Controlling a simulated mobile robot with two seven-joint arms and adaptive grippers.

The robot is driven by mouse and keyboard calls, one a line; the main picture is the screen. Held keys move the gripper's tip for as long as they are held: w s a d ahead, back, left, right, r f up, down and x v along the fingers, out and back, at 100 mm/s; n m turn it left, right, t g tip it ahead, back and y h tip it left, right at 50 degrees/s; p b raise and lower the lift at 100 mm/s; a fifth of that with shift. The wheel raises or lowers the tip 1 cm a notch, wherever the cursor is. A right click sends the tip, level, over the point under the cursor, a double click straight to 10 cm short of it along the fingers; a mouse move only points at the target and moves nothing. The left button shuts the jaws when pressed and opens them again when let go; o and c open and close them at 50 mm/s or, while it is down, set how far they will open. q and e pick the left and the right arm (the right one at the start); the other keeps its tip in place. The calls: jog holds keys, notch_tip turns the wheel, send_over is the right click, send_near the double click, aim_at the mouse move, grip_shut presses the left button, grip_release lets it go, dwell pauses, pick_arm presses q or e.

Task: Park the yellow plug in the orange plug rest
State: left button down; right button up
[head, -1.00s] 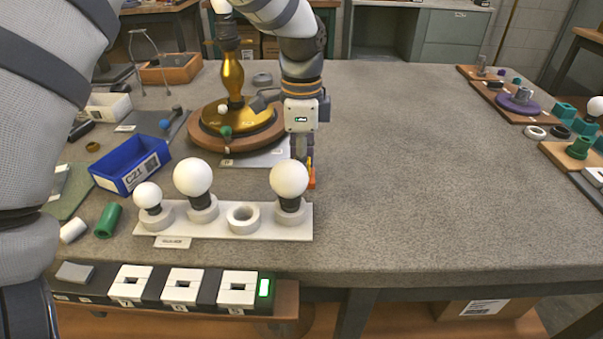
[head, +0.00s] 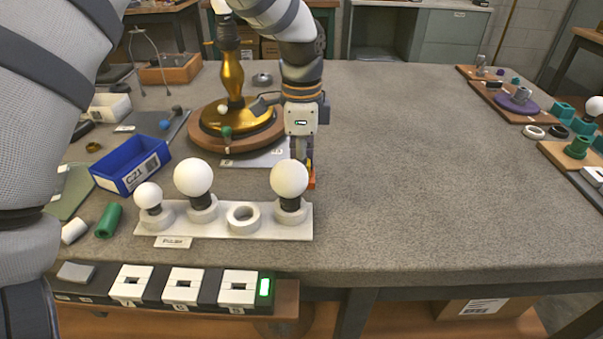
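The orange plug rest (head: 312,181) shows as a small orange strip on the table, just behind the white bulb tray. Most of it is hidden by the gripper and the right bulb. My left gripper (head: 301,158) points straight down at the rest, its fingertips low and beside or over it. A trace of yellow-orange shows at the fingertips; I cannot make out the yellow plug clearly or tell whether the fingers hold it. My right gripper is not in view.
A white tray (head: 225,228) with three bulbs and an empty ring stands in front. The gold lamp (head: 232,80) on its wooden base is left of the gripper. A blue bin (head: 130,165) is further left. The table's middle right is clear.

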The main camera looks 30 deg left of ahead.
pick_arm(q)
jog(key=c, duration=1.4)
grip_release()
jog(key=shift+d, duration=0.1)
jog(key=shift+o, duration=0.2)
jog(key=shift+r, duration=0.1)
